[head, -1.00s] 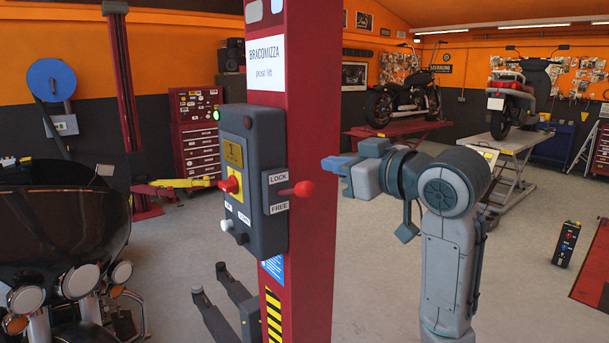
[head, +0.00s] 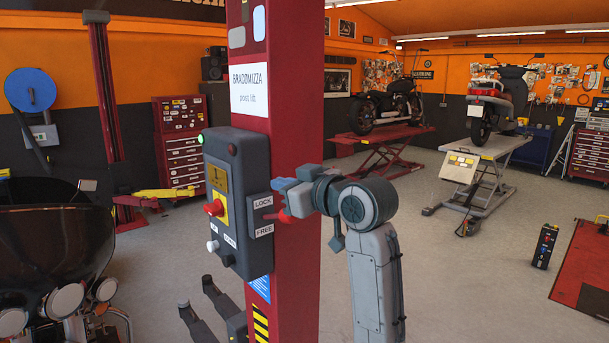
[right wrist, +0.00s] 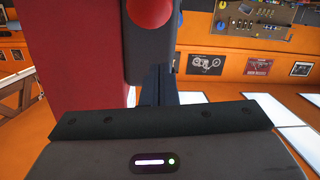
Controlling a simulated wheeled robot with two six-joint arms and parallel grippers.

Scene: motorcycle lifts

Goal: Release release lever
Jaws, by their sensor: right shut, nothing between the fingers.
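The release lever (head: 284,215) is a short red lever with a round knob. It sticks out from the right side of the grey control box (head: 232,207), between a LOCK label above and a FREE label below. In the right wrist view the red knob (right wrist: 150,11) shows at the top edge, just beyond my fingers. My left gripper is not in view.
The box is fixed to a red lift post (head: 296,110). Its front has a red knob (head: 214,207) and a white button (head: 212,245). A dark motorcycle (head: 50,245) stands at the left.

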